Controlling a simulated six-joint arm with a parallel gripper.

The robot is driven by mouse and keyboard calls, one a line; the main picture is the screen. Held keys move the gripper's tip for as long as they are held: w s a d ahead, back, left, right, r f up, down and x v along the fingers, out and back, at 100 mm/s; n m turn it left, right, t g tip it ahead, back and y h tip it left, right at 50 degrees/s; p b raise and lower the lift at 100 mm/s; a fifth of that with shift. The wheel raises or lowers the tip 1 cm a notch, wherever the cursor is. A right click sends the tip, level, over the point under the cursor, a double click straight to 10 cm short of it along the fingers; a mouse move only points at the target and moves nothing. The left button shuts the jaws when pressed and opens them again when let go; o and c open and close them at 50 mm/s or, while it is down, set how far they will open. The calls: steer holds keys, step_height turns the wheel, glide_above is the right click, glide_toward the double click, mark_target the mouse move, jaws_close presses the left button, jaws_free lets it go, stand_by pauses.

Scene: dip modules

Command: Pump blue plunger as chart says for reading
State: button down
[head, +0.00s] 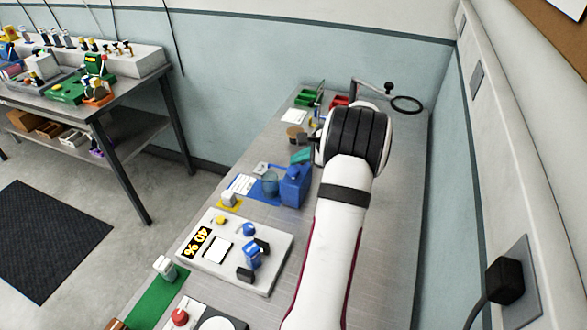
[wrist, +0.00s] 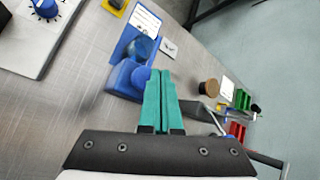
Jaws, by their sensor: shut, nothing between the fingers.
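The blue pump unit (head: 295,186) stands on a blue base on the bench in the head view. It also shows in the wrist view (wrist: 122,80), with a rounded blue knob (wrist: 141,77) that looks like the plunger. A bluish cup (head: 270,184) stands beside it. A white chart card (head: 242,184) lies on the base; it also shows in the wrist view (wrist: 148,20), its print too small to read. My gripper (wrist: 160,72) has teal fingers, shut and empty. They appear just beside the knob in the wrist view; contact cannot be told.
A panel reading "40 %" (head: 197,243) carries a blue dial (head: 249,229) and a blue switch part. Green bins (head: 306,98), a red bin (wrist: 237,130) and a brown round piece (wrist: 209,88) stand at the far end. A bent metal crank (head: 372,88) rises there.

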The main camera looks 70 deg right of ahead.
mark_target(297, 170)
steer(key=shift+r, duration=0.1)
steer(key=shift+r, duration=2.4)
steer(key=w+a+r+n+g+y, duration=0.1)
steer(key=w+a+r+n+y, duration=0.15)
steer(key=w+a, duration=0.45)
steer(key=w+a+r+n+g+y, duration=0.15)
steer(key=a+n, duration=0.25)
steer(key=a, duration=0.7)
steer(key=w+a+r+n+y, duration=0.1)
steer(key=w+a+r+n, duration=0.3)
steer(key=a, duration=0.6)
steer(key=s+a+f+n+g, duration=0.1)
steer(key=s+a+n+g, duration=0.15)
steer(key=a, duration=0.55)
steer(key=s+a+f+n+g+y, duration=0.1)
steer(key=s+a+n, duration=0.2)
steer(key=a, duration=0.4)
steer(key=s+a+f+n+g, duration=0.1)
steer(key=s+a+n, duration=0.2)
steer(key=a, duration=0.5)
steer(key=s+a+f+n+g+h, duration=0.1)
steer(key=s+a+f+n+g, duration=0.1)
steer(key=s+n, duration=0.4)
steer(key=s+a, duration=0.1)
steer(key=s, duration=0.3)
steer(key=shift+a+f, duration=0.3)
steer(key=shift+a, duration=0.1)
